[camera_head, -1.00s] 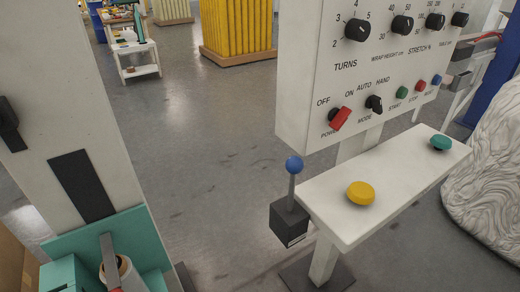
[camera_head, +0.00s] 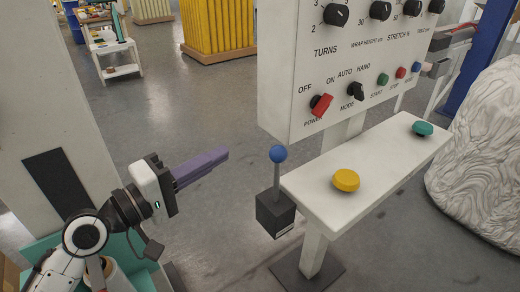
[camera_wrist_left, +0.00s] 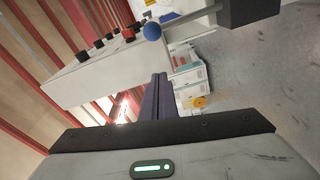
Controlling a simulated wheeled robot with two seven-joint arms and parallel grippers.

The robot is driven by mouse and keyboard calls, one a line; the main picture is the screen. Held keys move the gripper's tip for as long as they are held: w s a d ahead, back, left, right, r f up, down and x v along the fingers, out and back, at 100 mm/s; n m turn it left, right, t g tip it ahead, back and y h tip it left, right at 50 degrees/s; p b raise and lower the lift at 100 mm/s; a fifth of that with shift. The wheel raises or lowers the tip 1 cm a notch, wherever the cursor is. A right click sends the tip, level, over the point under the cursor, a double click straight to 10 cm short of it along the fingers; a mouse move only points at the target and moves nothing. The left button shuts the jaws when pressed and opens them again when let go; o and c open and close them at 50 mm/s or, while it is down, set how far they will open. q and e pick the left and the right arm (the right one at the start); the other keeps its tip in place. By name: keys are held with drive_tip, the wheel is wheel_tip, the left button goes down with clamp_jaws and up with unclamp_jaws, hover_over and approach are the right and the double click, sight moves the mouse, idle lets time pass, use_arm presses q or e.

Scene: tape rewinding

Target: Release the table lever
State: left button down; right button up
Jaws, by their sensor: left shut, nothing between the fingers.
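The table lever (camera_head: 278,175) has a blue ball knob (camera_head: 278,154) on a grey stem. It stands nearly upright on a dark box (camera_head: 276,213) at the left end of the white shelf. My left gripper (camera_head: 226,154) is left of the knob, with purple fingers pressed together and empty. A gap separates the fingertips from the lever. In the left wrist view the blue knob (camera_wrist_left: 152,31) shows above and beyond the closed fingers (camera_wrist_left: 157,95). My right gripper is out of view.
The white shelf (camera_head: 310,191) carries a yellow button (camera_head: 346,180) and a green button (camera_head: 423,129). The control panel (camera_head: 290,70) with knobs rises behind it. A white wrapped load (camera_head: 490,150) stands at right. The floor between gripper and lever is clear.

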use_arm(q)
drive_tip(key=shift+r, duration=0.2)
drive_tip(key=p, duration=0.2)
approach(272, 125)
drive_tip(key=x, duration=0.4)
drive_tip(key=shift+w+d, duration=0.25)
drive_tip(key=shift+w, duration=0.05)
drive_tip(key=s, duration=0.2)
drive_tip(key=s+d+f, duration=0.1)
drive_tip(key=shift+s+d+p, duration=0.1)
drive_tip(key=shift+s+p, duration=0.25)
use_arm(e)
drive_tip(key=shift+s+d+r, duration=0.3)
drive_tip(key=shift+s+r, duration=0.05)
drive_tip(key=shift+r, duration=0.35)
